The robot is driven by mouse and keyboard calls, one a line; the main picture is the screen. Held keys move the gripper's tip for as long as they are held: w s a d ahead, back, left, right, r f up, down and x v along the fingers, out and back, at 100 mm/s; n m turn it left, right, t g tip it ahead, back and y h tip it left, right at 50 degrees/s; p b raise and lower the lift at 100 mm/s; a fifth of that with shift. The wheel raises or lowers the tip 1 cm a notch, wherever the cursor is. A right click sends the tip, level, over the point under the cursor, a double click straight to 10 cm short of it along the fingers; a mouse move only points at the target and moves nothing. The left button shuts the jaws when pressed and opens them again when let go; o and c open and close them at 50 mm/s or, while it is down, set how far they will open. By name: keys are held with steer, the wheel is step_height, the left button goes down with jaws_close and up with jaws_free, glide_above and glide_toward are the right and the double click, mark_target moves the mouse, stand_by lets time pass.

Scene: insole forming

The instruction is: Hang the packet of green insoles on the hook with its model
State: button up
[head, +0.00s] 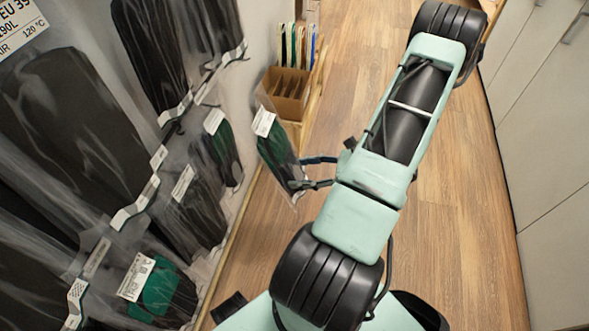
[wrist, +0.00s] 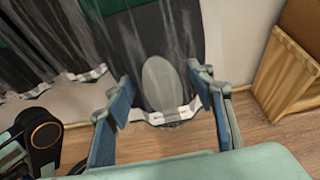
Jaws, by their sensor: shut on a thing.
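The packet of green insoles (head: 279,153) is upright and slightly tilted, with a white label at its top and dark green and black insoles inside. My gripper (head: 298,172) is shut on its lower right side, beside the wall of hanging packets. In the wrist view my gripper (wrist: 163,92) has its blue fingers on either side of the clear packet (wrist: 160,85); a grey oval and a white strip show there. A similar green packet (head: 222,150) hangs on the wall just left of the held one. I cannot make out a free hook.
Several packets of black insoles (head: 60,130) hang on the left wall, and one with a bright green part (head: 158,290) hangs low. A cardboard box (head: 285,92) stands on a wooden shelf behind. The wood floor (head: 455,200) is clear up to the white cabinets (head: 545,120) at right.

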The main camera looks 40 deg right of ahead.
steer(key=shift+w+a, duration=0.1)
steer(key=shift+w, duration=0.05)
steer(key=r+b+x, duration=0.1)
steer(key=r+x, duration=0.1)
steer(key=x, duration=0.7)
steer(key=shift+w+a, duration=0.35)
steer(key=shift+w, duration=0.1)
stand_by(0.8)
steer(key=shift+f+b, duration=0.15)
steer(key=shift+b, duration=0.2)
stand_by(0.5)
